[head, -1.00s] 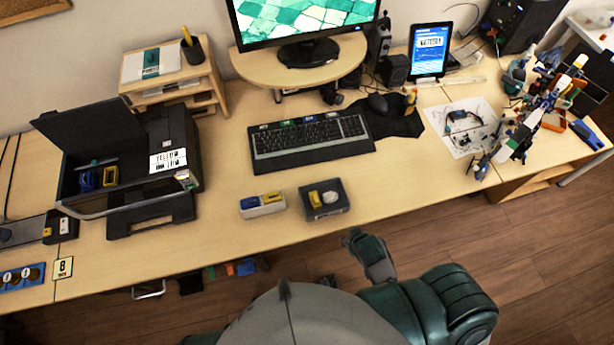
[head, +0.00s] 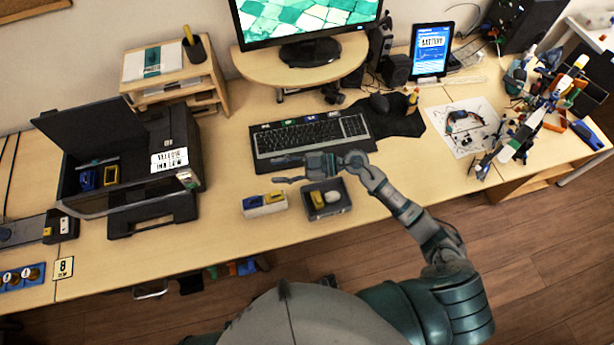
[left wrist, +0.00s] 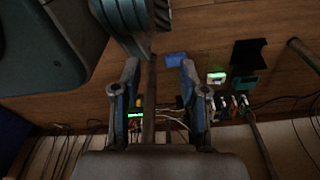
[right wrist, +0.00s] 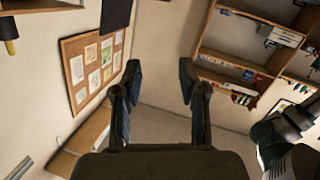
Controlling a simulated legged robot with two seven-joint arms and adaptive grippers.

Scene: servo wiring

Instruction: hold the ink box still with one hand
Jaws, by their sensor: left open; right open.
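A small white box (head: 264,206) with a blue and a yellow piece in its top stands near the table's front edge in the head view. Beside it on the right is a dark open box (head: 328,211) holding a yellow piece and a pale rounded one. I cannot tell for sure which is the ink box. My right gripper (head: 277,170) is open and empty, pointing left, above and behind the white box, apart from it. Its open fingers also show in the right wrist view (right wrist: 160,72). My left gripper (left wrist: 159,72) shows only in the left wrist view, open and empty, over the floor.
A printer (head: 150,185) with its lid up stands on the left, with a yellow and a blue cartridge inside. A keyboard (head: 312,140) lies behind the boxes, under a monitor (head: 305,20). Table space is free between the printer and the white box.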

